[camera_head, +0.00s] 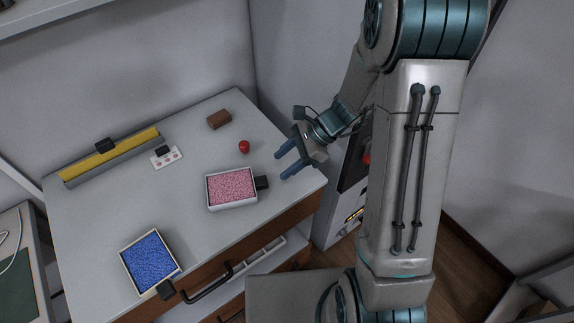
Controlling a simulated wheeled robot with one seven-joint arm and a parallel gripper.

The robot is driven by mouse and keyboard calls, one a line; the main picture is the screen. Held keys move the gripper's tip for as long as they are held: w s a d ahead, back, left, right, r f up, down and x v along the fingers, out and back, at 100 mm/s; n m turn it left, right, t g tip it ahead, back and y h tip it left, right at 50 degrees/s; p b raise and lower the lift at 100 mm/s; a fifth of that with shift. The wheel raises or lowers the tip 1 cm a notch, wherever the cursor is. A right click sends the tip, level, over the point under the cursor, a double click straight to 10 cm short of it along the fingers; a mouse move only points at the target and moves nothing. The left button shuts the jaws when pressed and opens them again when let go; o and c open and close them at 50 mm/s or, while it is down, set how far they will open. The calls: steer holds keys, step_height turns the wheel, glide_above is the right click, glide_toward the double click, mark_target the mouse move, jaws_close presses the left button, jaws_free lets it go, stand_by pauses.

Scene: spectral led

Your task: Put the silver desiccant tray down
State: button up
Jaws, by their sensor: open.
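Two shallow trays sit on the grey tabletop. One tray (233,207) has a pale silver rim, pink granules inside and a dark handle block (262,183) on its right side. The other tray (122,262) has a pale, cream-looking rim, blue granules and a dark handle (165,290) at its front corner. My gripper (283,163) is open and empty. Its blue fingers point left above the right part of the table, just above and to the right of the pink tray's handle, apart from it.
A red ball-like item (244,147) and a brown block (219,119) lie behind the pink tray. A white plate with sockets (167,158) and a long yellow-and-grey bar (110,158) are at the back left. A drawer handle (208,286) juts from the front. The table's middle is clear.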

steer(key=s+d+r+n+t+h, duration=0.2)
steer(key=s+d+r+n+h, duration=0.2)
steer(key=s+d+r+n, duration=0.1)
steer(key=s+d+r+n+t+h, duration=0.2)
steer(key=s+d+r+n+h, duration=0.2)
steer(key=n, duration=0.7)
steer(key=shift+s+d+r+h, duration=0.4)
steer(key=shift+s+d+r, duration=0.55)
steer(key=shift+s+r, duration=1.45)
steer(key=shift+w+r, duration=0.45)
